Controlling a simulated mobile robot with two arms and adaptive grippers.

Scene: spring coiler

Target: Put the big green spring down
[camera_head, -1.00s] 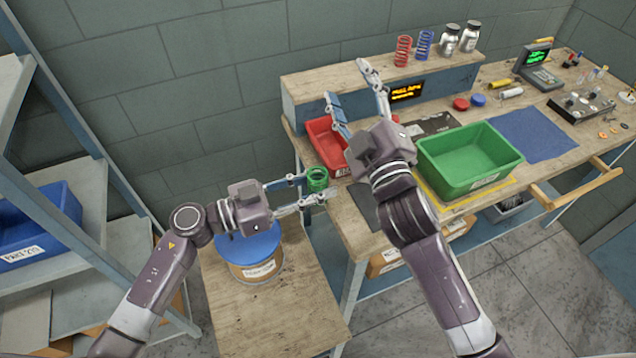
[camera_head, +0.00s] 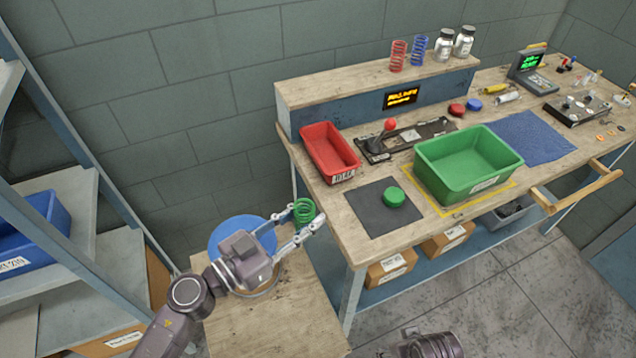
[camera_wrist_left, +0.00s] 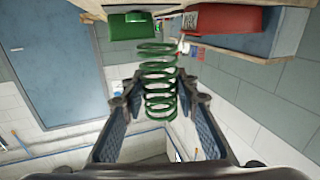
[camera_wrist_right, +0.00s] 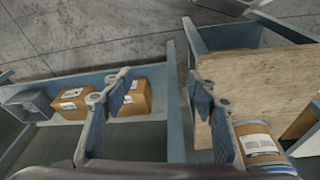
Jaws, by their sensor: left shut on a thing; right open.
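The big green spring (camera_head: 304,210) is between the fingers of my left gripper (camera_head: 300,228). My left gripper is shut on it and holds it in the air between the low wooden table and the workbench's left end. In the left wrist view the spring (camera_wrist_left: 160,88) stands between both fingers, its coils sticking out past the tips. My right gripper shows only in the right wrist view (camera_wrist_right: 160,90). It is open and empty, with the floor and the bench's lower shelf behind it.
On the workbench are a red bin (camera_head: 330,152), a dark mat (camera_head: 365,208) with a green round piece (camera_head: 393,197), a lever device (camera_head: 405,138) and a green bin (camera_head: 468,165). A red and a blue spring (camera_head: 417,50) stand on the riser. A blue-lidded drum (camera_head: 235,228) stands on the low table (camera_head: 285,315).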

